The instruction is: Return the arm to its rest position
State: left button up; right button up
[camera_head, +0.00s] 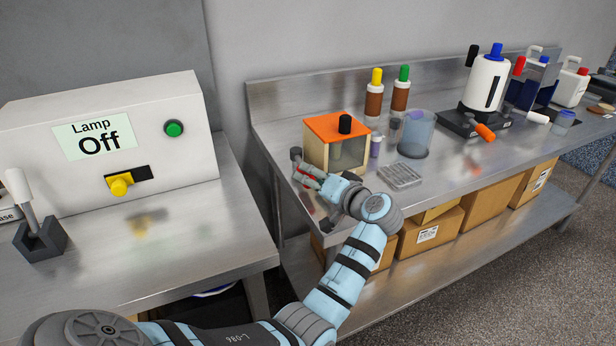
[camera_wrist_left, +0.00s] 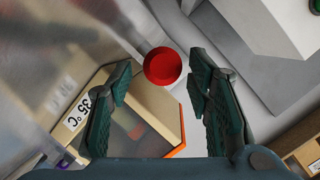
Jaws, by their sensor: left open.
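My left arm (camera_head: 345,265) reaches from the lower left across the gap to the right bench. In the left wrist view the fingers of my left gripper (camera_wrist_left: 165,105) are spread wide, with nothing gripped. A round red part (camera_wrist_left: 162,66) shows between and beyond them. A beige box face marked 35 °C (camera_wrist_left: 140,120) lies behind the left finger. I cannot tell whether the fingers touch the box. My right gripper is out of view.
A clear beaker (camera_head: 416,135), a clear tray (camera_head: 400,176) and brown bottles (camera_head: 373,103) stand near the box. Cardboard boxes (camera_head: 430,232) fill the shelf below. A lamp control box (camera_head: 110,140) reading Off stands on the left bench.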

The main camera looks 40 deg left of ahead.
pick_arm(q)
jog(key=v, duration=0.4)
jog(key=shift+s+d+r, duration=0.1)
jog(key=shift+s+d, duration=0.05)
jog(key=shift+d, duration=0.2)
jog(key=shift+a, duration=0.1)
